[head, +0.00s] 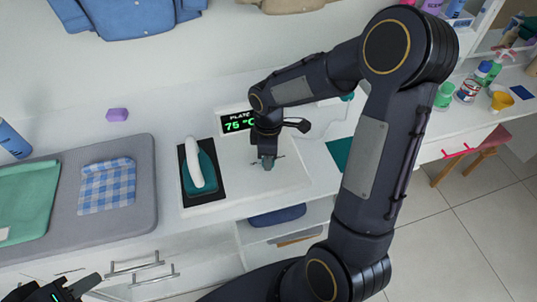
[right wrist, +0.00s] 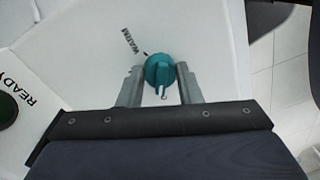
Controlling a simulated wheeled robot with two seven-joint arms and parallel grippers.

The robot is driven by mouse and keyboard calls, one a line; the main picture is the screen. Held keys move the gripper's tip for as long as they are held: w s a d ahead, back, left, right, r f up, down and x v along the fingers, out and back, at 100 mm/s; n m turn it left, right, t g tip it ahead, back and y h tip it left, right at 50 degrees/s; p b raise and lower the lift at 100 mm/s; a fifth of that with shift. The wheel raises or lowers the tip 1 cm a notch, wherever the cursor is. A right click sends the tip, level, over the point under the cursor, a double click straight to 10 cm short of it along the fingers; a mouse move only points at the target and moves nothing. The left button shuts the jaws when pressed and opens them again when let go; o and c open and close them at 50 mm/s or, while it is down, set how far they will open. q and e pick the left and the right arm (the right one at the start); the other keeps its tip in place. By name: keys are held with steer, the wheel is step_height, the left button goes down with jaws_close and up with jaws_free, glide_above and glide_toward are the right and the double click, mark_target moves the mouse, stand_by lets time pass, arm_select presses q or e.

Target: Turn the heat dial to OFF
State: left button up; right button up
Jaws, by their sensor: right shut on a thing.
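The teal heat dial (right wrist: 158,68) sits on a white panel in the right wrist view, between the two fingers of my right gripper (right wrist: 159,83). The fingers are shut on it from both sides. In the head view my right gripper (head: 267,161) points down at the white panel, and the dial is mostly hidden there. A display reads 75 °C (head: 238,123). My left gripper (head: 55,291) is at the lower left edge, cut off.
A teal and white iron (head: 200,166) rests on a black plate left of my right gripper. A grey mat (head: 62,218) holds a blue checked cloth (head: 107,186). A purple block (head: 117,114) lies behind. A dark green lamp (right wrist: 7,110) sits beside the READY label.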

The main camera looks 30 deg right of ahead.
steer(key=shift+n, duration=1.1)
steer(key=o, duration=1)
steer(key=shift+c, duration=0.2)
steer(key=shift+r, duration=0.1)
steer(key=r, duration=0.7)
steer(key=shift+w+d, duration=0.1)
steer(key=shift+w, duration=0.2)
steer(key=shift+r, duration=0.3)
